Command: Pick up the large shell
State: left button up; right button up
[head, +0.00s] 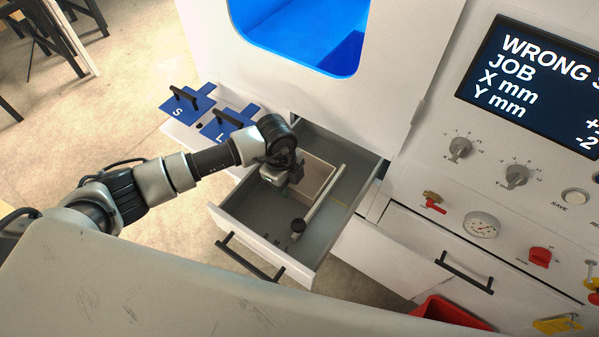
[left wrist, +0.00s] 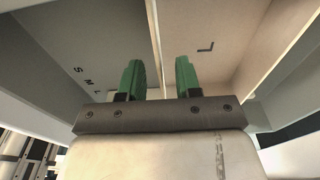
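The large shell is a beige, open, box-like piece marked L (left wrist: 225,62). It lies in the open grey drawer (head: 232,222), and part of it shows in the head view (head: 318,176) beside my gripper. My left gripper (head: 284,184) is down inside the drawer at the shell's left side. In the left wrist view its green fingers (left wrist: 160,80) are apart, with the shell's thin upright wall edge showing between them. Whether they touch the wall cannot be told. My right gripper is not in view.
Letters S, M, L mark the drawer floor. A control panel stands right.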

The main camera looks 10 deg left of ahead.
pick_arm(q)
jog(key=shift+f, duration=0.85)
jog(key=shift+c, duration=0.5)
grip_shut()
jog(key=shift+r, duration=0.1)
